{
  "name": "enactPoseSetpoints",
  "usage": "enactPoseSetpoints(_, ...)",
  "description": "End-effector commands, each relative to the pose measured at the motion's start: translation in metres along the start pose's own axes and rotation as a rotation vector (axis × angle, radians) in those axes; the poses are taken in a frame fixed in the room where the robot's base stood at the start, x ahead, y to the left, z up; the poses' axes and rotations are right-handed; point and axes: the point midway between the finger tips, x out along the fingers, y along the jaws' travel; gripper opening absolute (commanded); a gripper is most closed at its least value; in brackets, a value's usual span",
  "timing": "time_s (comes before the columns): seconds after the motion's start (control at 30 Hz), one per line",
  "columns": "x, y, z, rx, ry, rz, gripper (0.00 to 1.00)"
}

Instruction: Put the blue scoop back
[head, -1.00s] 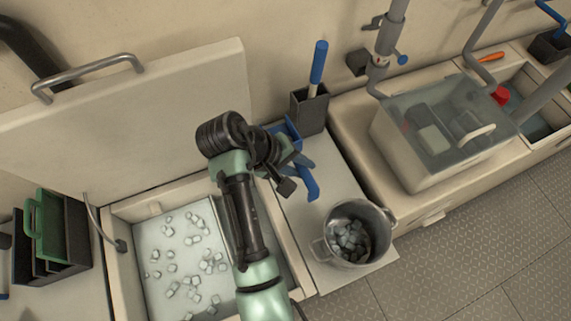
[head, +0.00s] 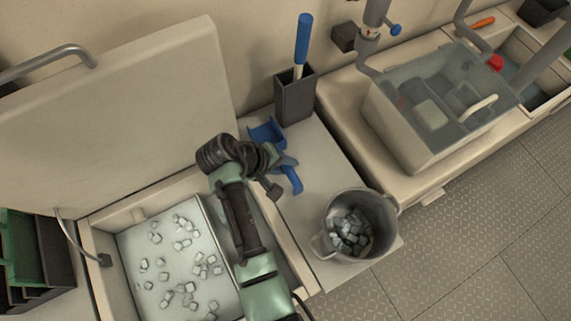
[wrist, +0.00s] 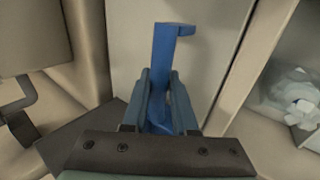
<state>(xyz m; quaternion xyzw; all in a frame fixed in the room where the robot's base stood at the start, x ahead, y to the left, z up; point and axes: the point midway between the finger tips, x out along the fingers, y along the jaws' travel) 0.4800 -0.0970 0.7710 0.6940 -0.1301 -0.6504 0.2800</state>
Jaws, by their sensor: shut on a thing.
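The blue scoop (head: 293,180) is in my gripper (head: 282,166), with its hooked handle end pointing toward the pot side in the head view. In the wrist view, my gripper's (wrist: 160,100) two fingers are closed on either side of the blue scoop handle (wrist: 165,50), whose bent tip stands out beyond them. A blue trough-like part (head: 267,132) shows just behind the gripper, near the wall. It looks like the scoop's bowl, but the gripper hides any join.
A dark upright holder (head: 294,98) with a blue-handled tool (head: 303,40) stands by the wall. A metal pot (head: 380,212) of cubes is on the counter (head: 318,160). The open ice bin (head: 133,270) is left, the clear-lidded box (head: 385,120) right.

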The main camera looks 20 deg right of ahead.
Motion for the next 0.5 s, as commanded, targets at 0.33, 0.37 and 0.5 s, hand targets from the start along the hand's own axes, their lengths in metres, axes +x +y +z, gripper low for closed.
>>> enactPoseSetpoints(0.33, 0.0047, -0.0030, -0.0006, 0.000, 0.002, 0.001, 0.00)
enactPoseSetpoints(0.37, 0.0056, -0.0035, -0.0006, 0.000, 0.002, 0.001, 0.00)
enactPoseSetpoints(0.5, 0.0058, -0.0037, -0.0005, 0.000, 0.002, 0.000, 0.44)
